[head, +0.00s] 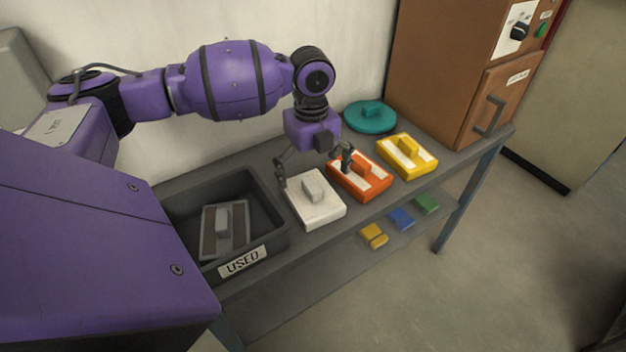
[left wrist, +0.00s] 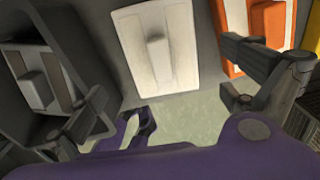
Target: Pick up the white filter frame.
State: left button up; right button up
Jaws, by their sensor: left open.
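The white filter frame (head: 318,210) is a flat white block with a grey raised handle. It lies on the grey bench between the bin and the orange frame. In the left wrist view the white filter frame (left wrist: 182,72) is at the top middle, its handle upright in the picture. My left gripper (head: 315,172) is open, with its fingers spread above the frame, one to each side of the handle. Its fingers show at the left and right of the left wrist view (left wrist: 165,85). The gripper is empty. My right gripper is not in view.
A dark bin (head: 276,238) labelled USED, left of the white frame, holds a grey frame (head: 222,243). An orange frame (head: 372,185) and a yellow frame (head: 420,163) lie to the right. A teal round lid (head: 370,120) sits behind. A brown cabinet (head: 430,70) stands at the right end.

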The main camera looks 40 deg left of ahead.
aim_at(312, 185)
pick_arm(q)
jog(key=shift+w+a+f, duration=0.2)
jog(key=shift+w, duration=0.1)
jog(key=shift+f, duration=0.25)
jog(key=shift+s+d+f, duration=0.1)
jog(key=shift+s+f, duration=0.05)
jog(key=shift+f, duration=0.35)
jog(key=shift+s+d+f, duration=0.1)
jog(key=shift+s+f, duration=0.05)
jog(key=shift+f, duration=0.3)
jog(key=f, duration=0.4)
jog(key=shift+w+a+f, duration=0.1)
jog(key=shift+w+f, duration=0.1)
jog(key=shift+f, duration=0.2)
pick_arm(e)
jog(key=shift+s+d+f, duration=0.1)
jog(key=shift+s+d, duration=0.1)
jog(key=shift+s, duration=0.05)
pick_arm(q)
jog(key=shift+c, duration=0.5)
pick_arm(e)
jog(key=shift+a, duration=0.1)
pick_arm(q)
jog(key=shift+c, duration=1.3)
jog(key=c, duration=0.8)
jog(key=shift+c, duration=0.7)
